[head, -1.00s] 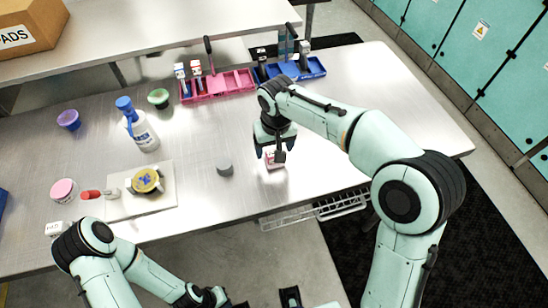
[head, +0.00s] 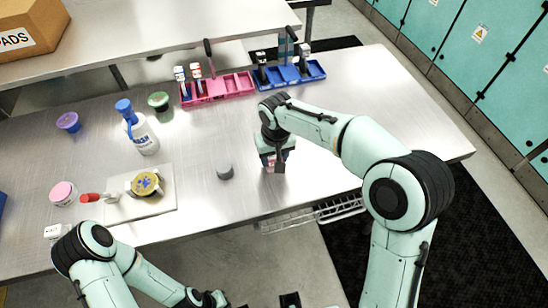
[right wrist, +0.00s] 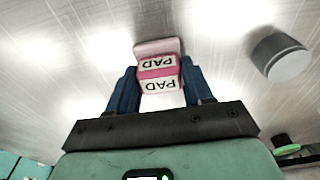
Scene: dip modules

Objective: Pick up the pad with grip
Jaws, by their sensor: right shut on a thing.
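The pad with grip is a pink and white block with "PAD" labels. In the right wrist view the pad (right wrist: 158,72) sits between the two blue fingers of my right gripper (right wrist: 160,88), which is shut on it. In the head view my right gripper (head: 272,160) points down at the front right part of the metal table (head: 350,200) and mostly hides the pad. I cannot tell whether the pad touches the table. My left arm comes in at the lower left, and its gripper is not clearly visible.
A grey cylinder (head: 225,171) stands left of my right gripper. Pink (head: 235,86) and blue (head: 313,70) trays with tools lie behind it. A white bottle (head: 144,137), several small cups and a white board (head: 165,202) are on the left. The right table end is clear.

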